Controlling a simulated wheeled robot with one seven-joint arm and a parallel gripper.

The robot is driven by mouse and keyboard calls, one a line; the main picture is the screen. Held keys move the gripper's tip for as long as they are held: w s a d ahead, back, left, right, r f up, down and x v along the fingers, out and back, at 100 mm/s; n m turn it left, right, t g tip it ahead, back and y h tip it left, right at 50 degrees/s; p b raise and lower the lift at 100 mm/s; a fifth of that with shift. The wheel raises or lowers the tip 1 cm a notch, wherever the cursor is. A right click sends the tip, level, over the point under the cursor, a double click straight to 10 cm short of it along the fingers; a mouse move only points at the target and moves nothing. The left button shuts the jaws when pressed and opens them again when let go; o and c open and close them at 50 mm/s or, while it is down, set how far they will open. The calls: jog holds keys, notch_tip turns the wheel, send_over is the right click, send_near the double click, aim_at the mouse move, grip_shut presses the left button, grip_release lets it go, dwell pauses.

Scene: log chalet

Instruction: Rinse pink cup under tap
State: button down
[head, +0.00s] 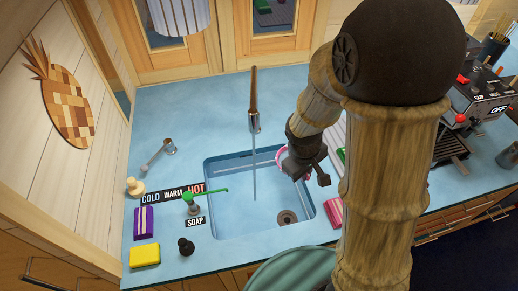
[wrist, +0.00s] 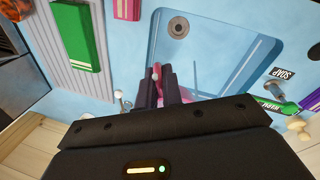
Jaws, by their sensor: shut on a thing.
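The pink cup (head: 280,157) is mostly hidden behind my gripper (head: 299,172) in the head view, over the right back part of the sink (head: 222,172). In the wrist view my gripper (wrist: 170,84) is shut on the cup (wrist: 146,97), of which only pink bits show around the dark fingers. The tap (head: 254,121) stands behind the sink with a thin stream of water (head: 254,176) falling into the basin. The cup is to the right of the stream in the head view and looks apart from it. Its tilt cannot be told.
A tap lever (head: 157,154) stands left, by a COLD WARM HOT label (head: 172,193). A green soap dispenser (head: 192,203), purple sponge (head: 143,223) and yellow sponge (head: 145,255) sit left of the sink. A pink sponge (head: 334,212) and ribbed rack (wrist: 85,62) are right of it.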

jog(key=shift+s+d+r+p, duration=0.3)
jog(key=shift+d+r, duration=0.15)
jog(key=shift+d, duration=0.05)
jog(key=shift+s+d+r+p, duration=0.25)
jog(key=shift+d+r, duration=0.15)
jog(key=shift+d, duration=0.1)
dwell(0.6)
